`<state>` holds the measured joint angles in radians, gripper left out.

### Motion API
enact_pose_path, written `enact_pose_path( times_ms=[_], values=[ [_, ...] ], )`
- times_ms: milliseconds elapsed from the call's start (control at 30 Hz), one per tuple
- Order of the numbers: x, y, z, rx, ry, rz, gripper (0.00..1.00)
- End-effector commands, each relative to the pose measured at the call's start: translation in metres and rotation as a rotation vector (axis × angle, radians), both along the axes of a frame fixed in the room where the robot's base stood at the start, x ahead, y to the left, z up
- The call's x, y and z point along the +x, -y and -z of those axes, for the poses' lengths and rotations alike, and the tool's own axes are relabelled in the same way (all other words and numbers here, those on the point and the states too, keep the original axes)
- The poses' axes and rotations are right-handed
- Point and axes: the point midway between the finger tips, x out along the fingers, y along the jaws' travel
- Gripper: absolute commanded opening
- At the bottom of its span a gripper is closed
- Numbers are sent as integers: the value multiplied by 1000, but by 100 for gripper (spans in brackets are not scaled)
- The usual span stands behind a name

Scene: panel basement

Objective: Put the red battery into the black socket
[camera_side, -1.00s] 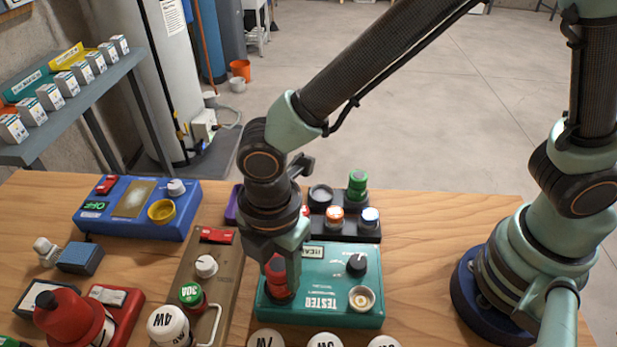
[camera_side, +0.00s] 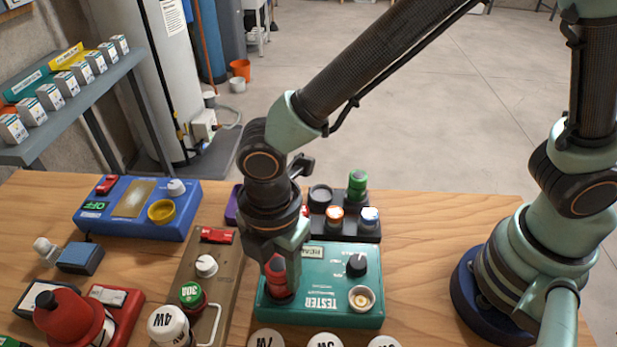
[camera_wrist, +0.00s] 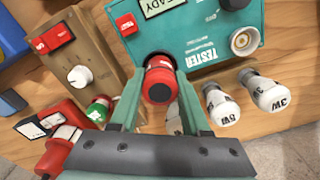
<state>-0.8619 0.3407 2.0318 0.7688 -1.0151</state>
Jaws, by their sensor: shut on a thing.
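The red battery (camera_side: 278,285) is upright between the fingers of my gripper (camera_side: 281,272), which is shut on it. In the wrist view the battery (camera_wrist: 160,82) shows its red end between the two fingers (camera_wrist: 158,100). It stands at the left side of the teal tester (camera_side: 322,318). A dark ring, which looks like the black socket (camera_wrist: 153,57), shows at the battery's far end in the wrist view. The battery and gripper hide most of it, so I cannot tell how deep the battery sits.
The tester has a pale round socket (camera_side: 362,299) and a black knob (camera_side: 357,265). A black rack (camera_side: 372,237) with several batteries stands behind. A brown box (camera_side: 190,275) is close on the left, and white-capped cylinders (camera_wrist: 222,108) stand along the front.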

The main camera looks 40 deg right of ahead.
Motion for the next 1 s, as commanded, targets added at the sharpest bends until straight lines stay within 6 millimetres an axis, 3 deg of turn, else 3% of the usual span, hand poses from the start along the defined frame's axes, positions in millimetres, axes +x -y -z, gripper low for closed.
enact_pose_path(
  times_ms=[967, 1000],
  values=[
    [0, 0, 13, 0, -1, 0, 0],
    [0, 0, 12, 0, 0, 0, 58]
  ],
)
